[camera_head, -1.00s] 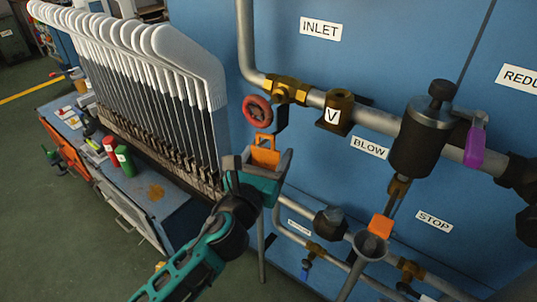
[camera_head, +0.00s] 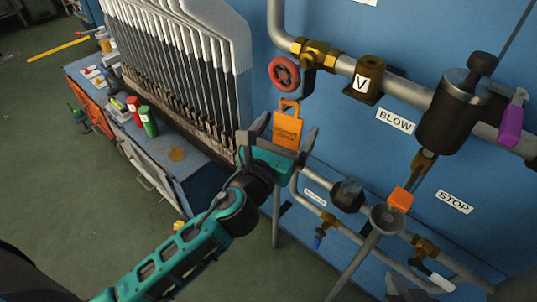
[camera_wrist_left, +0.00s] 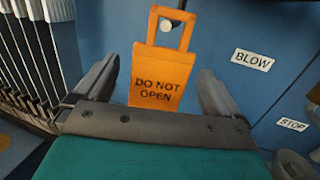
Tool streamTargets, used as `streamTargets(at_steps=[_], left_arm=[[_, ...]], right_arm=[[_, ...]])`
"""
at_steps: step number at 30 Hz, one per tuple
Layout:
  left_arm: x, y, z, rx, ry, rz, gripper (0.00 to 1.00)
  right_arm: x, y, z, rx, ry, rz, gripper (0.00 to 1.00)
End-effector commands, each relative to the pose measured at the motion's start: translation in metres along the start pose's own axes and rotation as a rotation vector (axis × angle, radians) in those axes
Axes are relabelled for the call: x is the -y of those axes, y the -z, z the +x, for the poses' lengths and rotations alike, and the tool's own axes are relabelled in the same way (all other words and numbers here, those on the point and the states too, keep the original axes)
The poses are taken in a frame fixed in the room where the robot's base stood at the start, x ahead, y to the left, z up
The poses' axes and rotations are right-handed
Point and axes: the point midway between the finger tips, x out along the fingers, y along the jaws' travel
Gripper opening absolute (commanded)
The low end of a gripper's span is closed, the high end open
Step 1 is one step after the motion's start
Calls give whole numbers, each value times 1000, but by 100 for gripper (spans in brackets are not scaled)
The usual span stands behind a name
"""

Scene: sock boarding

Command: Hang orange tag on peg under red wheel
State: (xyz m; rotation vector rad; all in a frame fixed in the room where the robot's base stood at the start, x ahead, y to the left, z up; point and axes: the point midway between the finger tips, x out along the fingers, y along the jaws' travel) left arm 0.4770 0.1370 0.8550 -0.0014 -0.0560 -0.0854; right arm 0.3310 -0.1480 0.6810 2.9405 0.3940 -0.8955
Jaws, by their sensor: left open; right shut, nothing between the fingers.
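The orange tag (camera_head: 288,128) is upright below the red wheel (camera_head: 284,73), against the blue panel. In the left wrist view the tag (camera_wrist_left: 160,78) reads "DO NOT OPEN". A pale round peg end (camera_wrist_left: 165,26) shows inside its top opening, so the tag appears to hang there. My left gripper (camera_head: 278,146) is just below and in front of the tag. In the left wrist view its fingers (camera_wrist_left: 157,92) are spread, with clear gaps on both sides of the tag.
Pipes with brass fittings and a dark cylinder valve (camera_head: 452,108) run to the right. Red and green cans (camera_head: 148,121) sit on the bench.

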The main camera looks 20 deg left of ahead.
Motion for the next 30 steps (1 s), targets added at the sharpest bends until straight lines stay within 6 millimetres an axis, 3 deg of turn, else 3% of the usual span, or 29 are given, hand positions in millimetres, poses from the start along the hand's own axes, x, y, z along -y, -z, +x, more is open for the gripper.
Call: streamTargets(at_steps=[9, 15, 26, 30], left_arm=[[0, 3, -63, -4, 0, -2, 97], [0, 2, -88, -2, 1, 0, 97], [0, 0, -100, 0, 0, -1, 97], [-2, 3, -100, -29, -4, -96, 97]], right_arm=[[0, -7, 4, 1, 0, 0, 0], [0, -12, 8, 2, 0, 0, 0], [-1, -14, 8, 3, 0, -5, 0], [-2, -9, 5, 3, 0, -8, 0]])
